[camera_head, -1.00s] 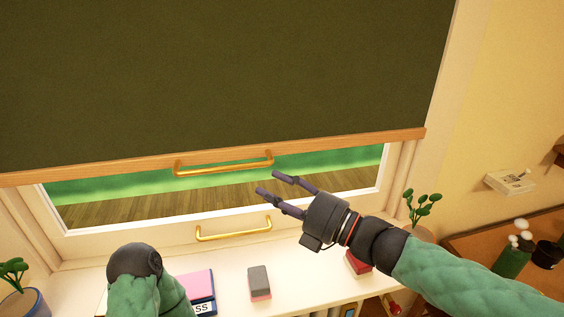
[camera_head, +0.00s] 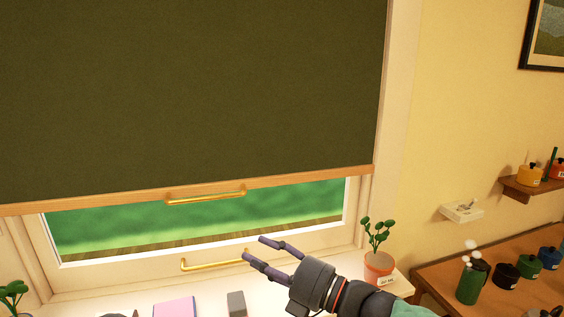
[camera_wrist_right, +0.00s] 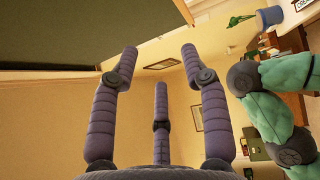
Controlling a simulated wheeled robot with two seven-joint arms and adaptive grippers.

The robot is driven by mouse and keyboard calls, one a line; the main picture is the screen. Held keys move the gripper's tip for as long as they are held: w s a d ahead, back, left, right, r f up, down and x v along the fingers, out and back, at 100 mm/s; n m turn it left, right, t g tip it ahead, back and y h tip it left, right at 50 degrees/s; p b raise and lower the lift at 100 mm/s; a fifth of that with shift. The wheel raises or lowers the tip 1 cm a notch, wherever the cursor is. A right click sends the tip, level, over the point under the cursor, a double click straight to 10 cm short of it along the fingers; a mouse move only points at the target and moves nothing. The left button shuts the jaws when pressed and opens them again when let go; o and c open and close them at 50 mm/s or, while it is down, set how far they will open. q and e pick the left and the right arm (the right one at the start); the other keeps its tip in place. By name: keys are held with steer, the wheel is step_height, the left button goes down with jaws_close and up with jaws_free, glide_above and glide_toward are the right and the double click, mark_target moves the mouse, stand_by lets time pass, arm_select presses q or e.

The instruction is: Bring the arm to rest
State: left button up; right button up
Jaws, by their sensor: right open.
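My right gripper (camera_head: 254,248) is open and empty in the head view, in front of the lower window frame. Its purple fingers point up and left, and their tips appear close to the right end of the window's brass handle (camera_head: 210,265); I cannot tell whether they touch. In the right wrist view its three fingers (camera_wrist_right: 160,60) stand apart with nothing between them. A green padded arm with dark joints, apparently my left one (camera_wrist_right: 270,110), shows at the right there. My left gripper is not visible.
A dark blind (camera_head: 190,90) with a brass pull (camera_head: 205,195) covers most of the window. A potted plant (camera_head: 380,268) stands on the sill close to the right forearm. A pink book (camera_head: 175,307) and a grey block (camera_head: 236,303) lie below. Paint pots stand on a desk (camera_head: 430,277) at right.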

steer(key=w+d+f+m+t+h, duration=0.1)
steer(key=w+f+m+h, duration=0.1)
steer(key=w+f+m, duration=0.45)
steer(key=w+d+f+m+h, duration=0.1)
steer(key=f+m+h, duration=0.15)
steer(key=f, duration=0.65)
steer(key=d+f+m+g+h, duration=0.15)
steer(key=f+m, duration=0.35)
steer(key=f, duration=0.5)
steer(key=d+f+m+t+h, duration=0.1)
steer(key=d+f+m+h, duration=0.3)
steer(key=f, duration=0.6)
steer(key=s+d+f+m+g+h, duration=0.15)
steer(key=s+f+m, duration=0.25)
steer(key=f, duration=0.5)
steer(key=s+d+f+m+g, duration=0.25)
steer(key=s+f+m, duration=0.2)
steer(key=f, duration=0.45)
steer(key=s+f+m+g, duration=0.3)
steer(key=s+f, duration=0.2)
steer(key=s, duration=0.3)
steer(key=s+d+f+m+g+h, duration=0.1)
steer(key=s+f+m+g, duration=0.2)
steer(key=s, duration=0.5)
step_height(320, 180, down, 2)
steer(key=shift+s+d+f+m, duration=0.15)
steer(key=shift+d+f+m, duration=0.15)
steer(key=shift+m, duration=0.15)
steer(key=shift+r, duration=0.1)
